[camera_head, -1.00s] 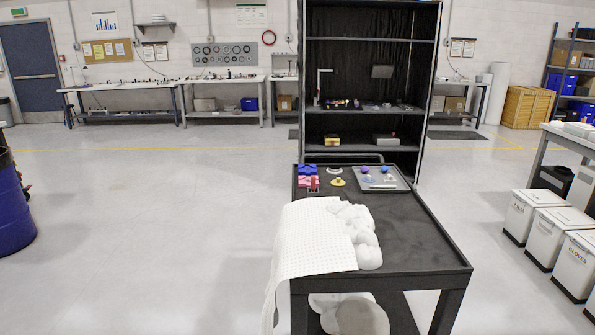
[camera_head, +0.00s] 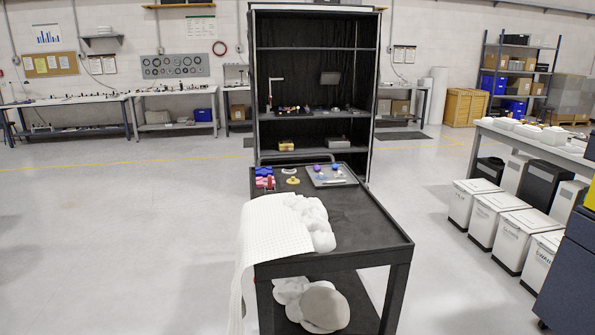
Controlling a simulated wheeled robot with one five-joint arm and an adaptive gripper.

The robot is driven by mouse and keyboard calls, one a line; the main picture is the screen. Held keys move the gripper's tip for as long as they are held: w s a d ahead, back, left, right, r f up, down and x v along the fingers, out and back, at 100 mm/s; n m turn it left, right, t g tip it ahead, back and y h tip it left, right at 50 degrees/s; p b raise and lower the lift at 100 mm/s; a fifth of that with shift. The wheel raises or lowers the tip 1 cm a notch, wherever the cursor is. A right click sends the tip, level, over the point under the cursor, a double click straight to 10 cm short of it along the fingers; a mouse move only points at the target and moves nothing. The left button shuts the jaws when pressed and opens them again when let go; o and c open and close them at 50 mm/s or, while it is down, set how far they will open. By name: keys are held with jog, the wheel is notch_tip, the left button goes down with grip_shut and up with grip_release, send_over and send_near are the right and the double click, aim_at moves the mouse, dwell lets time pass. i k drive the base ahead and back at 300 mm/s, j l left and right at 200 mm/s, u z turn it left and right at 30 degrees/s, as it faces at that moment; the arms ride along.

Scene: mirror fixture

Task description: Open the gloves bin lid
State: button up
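The gloves bin (camera_head: 520,239) is the third in a row of white bins on the floor at the right of the head view. It stands upright with a dark base, and its front label is small and hard to read. Its top looks flat and closed. The bins on either side stand close to it. My gripper is not in view, so its state and its distance from the bin do not show.
A black cart (camera_head: 365,225) with a white cloth (camera_head: 272,235) and lumpy white items stands in the middle. A grey table (camera_head: 540,147) is behind the bins. A dark blue cabinet (camera_head: 570,275) is at the right edge. Floor between cart and bins is clear.

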aim_at(531, 221)
jog(key=z, duration=1.25)
jog(key=i+z, duration=0.2)
jog(key=i, duration=0.5)
jog(key=i+z, duration=0.2)
jog(key=i, duration=0.45)
jog(key=i+l, duration=0.1)
jog(key=i, duration=1.2)
jog(key=i+j+u, duration=0.15)
jog(key=i+u, duration=0.6)
jog(key=u, duration=0.15)
jog(key=i+u, duration=0.45)
jog(key=i+l+u, duration=0.1)
jog(key=i+u, duration=0.35)
jog(key=i, duration=1.15)
